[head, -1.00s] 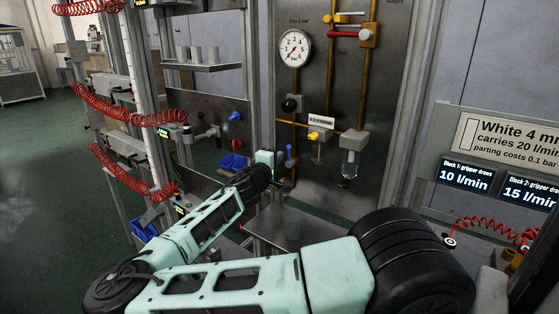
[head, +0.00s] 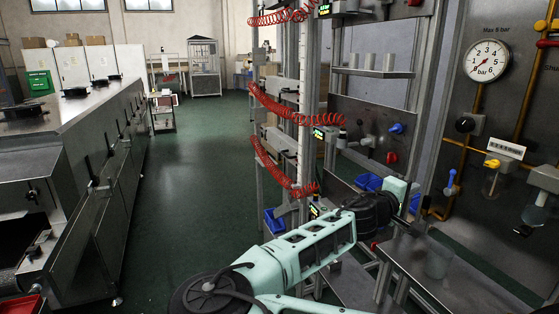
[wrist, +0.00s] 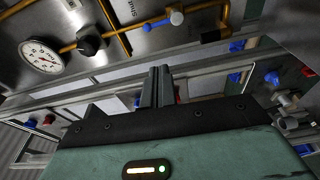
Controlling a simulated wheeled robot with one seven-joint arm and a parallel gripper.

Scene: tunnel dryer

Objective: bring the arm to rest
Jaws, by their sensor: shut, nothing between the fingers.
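My arm reaches up from the bottom of the head view toward the panel rack at the right. My gripper (wrist: 162,86) shows in the wrist view with its fingers together and nothing between them. In the head view its end lies by the small metal shelf (head: 440,262) below the gauge panel, and its fingers are too small there to judge. In the wrist view the pressure gauge (wrist: 41,56) and a blue-handled valve (wrist: 177,18) are beyond the gripper, apart from it.
The gauge panel (head: 500,120) with yellow pipes stands at the right. Red coiled hoses (head: 296,112) hang on the rack beside my arm. Blue bins (head: 368,182) sit low in the rack. A long steel machine (head: 70,170) stands at the left. The green floor (head: 190,200) between is clear.

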